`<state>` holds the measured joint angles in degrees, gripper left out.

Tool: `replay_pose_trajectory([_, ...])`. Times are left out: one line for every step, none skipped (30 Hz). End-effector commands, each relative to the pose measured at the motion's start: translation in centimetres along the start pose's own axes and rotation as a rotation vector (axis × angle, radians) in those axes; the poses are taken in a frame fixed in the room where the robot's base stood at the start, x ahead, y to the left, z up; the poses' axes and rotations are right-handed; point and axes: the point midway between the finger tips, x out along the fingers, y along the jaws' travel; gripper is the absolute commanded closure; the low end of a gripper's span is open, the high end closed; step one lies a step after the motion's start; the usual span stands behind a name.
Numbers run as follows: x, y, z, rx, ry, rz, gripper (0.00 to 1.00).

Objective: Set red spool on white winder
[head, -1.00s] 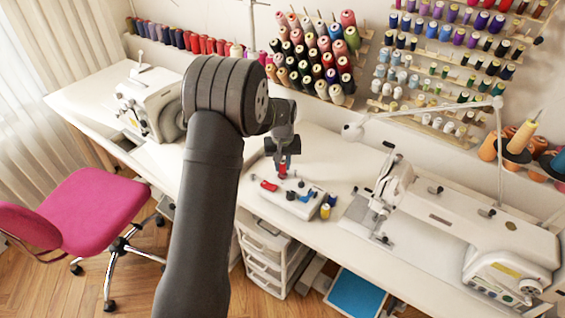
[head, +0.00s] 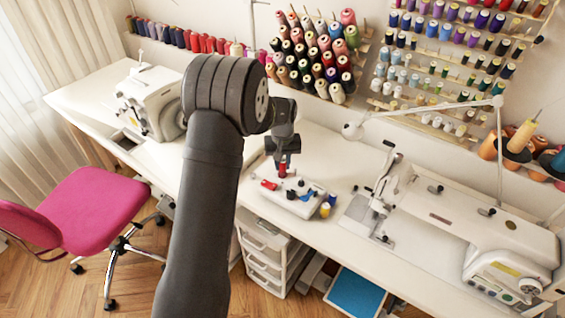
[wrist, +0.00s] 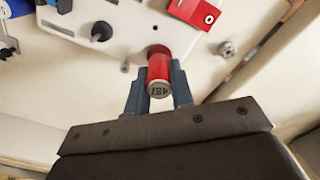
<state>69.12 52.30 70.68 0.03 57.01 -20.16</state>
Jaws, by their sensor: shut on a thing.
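The red spool (wrist: 159,72) is held upright between the two fingers of my gripper (wrist: 158,88). Its end marked with dark figures faces the wrist camera. In the head view the red spool (head: 282,171) shows just under my gripper (head: 283,163), over the back edge of the white winder (head: 303,207). In the wrist view the far end of the spool overlaps the edge of the white winder (wrist: 128,38). I cannot tell whether the spool touches it, and any pin under the spool is hidden.
The winder carries a red part (wrist: 196,12), a black knob (wrist: 101,31) and blue pieces. A white sewing machine (head: 470,225) stands further right. Thread racks (head: 320,55) hang behind.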

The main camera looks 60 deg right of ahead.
Motion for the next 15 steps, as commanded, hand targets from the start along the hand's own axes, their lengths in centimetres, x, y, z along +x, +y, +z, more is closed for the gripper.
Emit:
replay_pose_trajectory([0.09, 0.00, 0.01, 0.000, 0.000, 0.000, 1.00])
replay_pose_trajectory([0.14, 0.00, 0.01, 0.000, -0.001, 0.000, 1.00])
replay_pose_trajectory([0.21, 0.00, 0.01, 0.000, -0.001, 0.000, 1.00])
replay_pose_trajectory([0.27, 0.00, 0.01, 0.000, -0.001, 0.000, 1.00])
replay_pose_trajectory([0.33, 0.00, 0.01, 0.000, -0.001, 0.000, 1.00])
replay_pose_trajectory([0.41, 0.00, 0.01, 0.000, -0.001, 0.000, 1.00])
replay_pose_trajectory([0.46, 0.00, 0.01, 0.000, -0.001, 0.000, 1.00])
replay_pose_trajectory([0.52, 0.00, 0.01, 0.000, -0.001, 0.000, 1.00])
replay_pose_trajectory([0.60, 0.00, 0.01, 0.000, -0.001, 0.000, 1.00])
replay_pose_trajectory([0.66, 0.00, 0.01, 0.000, -0.001, 0.000, 1.00])
replay_pose_trajectory([0.72, 0.00, 0.01, 0.000, -0.001, 0.000, 1.00])
replay_pose_trajectory([0.80, 0.00, 0.01, 0.000, -0.001, 0.000, 1.00])
replay_pose_trajectory([0.87, 0.00, 0.01, 0.000, -0.001, 0.000, 1.00])
replay_pose_trajectory([0.93, 0.00, 0.00, 0.000, 0.000, 0.000, 1.00])
replay_pose_trajectory([1.01, 0.00, 0.00, 0.000, 0.000, 0.000, 1.00])
